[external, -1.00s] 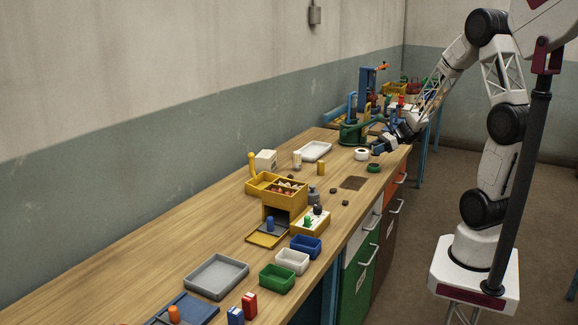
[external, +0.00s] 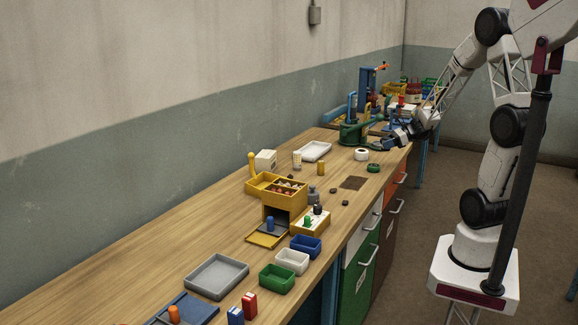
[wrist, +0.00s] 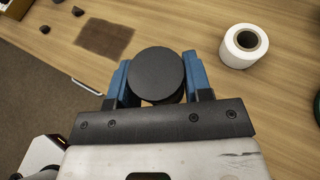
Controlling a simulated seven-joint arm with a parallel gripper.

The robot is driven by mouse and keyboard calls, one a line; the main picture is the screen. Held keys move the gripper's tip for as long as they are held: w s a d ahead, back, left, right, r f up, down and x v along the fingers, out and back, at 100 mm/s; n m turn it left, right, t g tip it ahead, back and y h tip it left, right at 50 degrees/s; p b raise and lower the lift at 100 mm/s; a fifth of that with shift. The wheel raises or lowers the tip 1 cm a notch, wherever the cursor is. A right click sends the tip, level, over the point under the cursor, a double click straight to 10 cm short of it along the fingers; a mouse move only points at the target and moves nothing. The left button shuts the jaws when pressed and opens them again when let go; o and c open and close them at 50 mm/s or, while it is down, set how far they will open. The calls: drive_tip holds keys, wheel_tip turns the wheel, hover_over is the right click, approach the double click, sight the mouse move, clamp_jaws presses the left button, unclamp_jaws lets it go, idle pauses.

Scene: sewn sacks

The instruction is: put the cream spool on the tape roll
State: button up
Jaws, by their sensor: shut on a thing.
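My gripper (external: 386,145) is above the far part of the bench, close to its right edge. In the wrist view my gripper (wrist: 158,75) has its blue fingers shut on a black round thing (wrist: 155,72), seen from its flat top. The tape roll (wrist: 244,45) is white with a brown core and lies flat, right of the fingers and apart from them. It also shows in the external view (external: 361,154), just left of my gripper. A small cream cylinder (external: 297,159), which looks like the cream spool, stands upright by the white tray.
A green press (external: 354,134) stands behind the tape roll. A brown patch (external: 353,183) and small dark lumps lie nearer.

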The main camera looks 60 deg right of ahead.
hover_over(362, 151)
drive_tip(key=shift+w+d+f, duration=0.2)
drive_tip(key=shift+d+f, duration=0.1)
drive_tip(key=shift+f, duration=0.45)
drive_tip(key=shift+f, duration=1.8)
drive_tip(key=shift+f, duration=0.1)
drive_tip(key=o, duration=0.9)
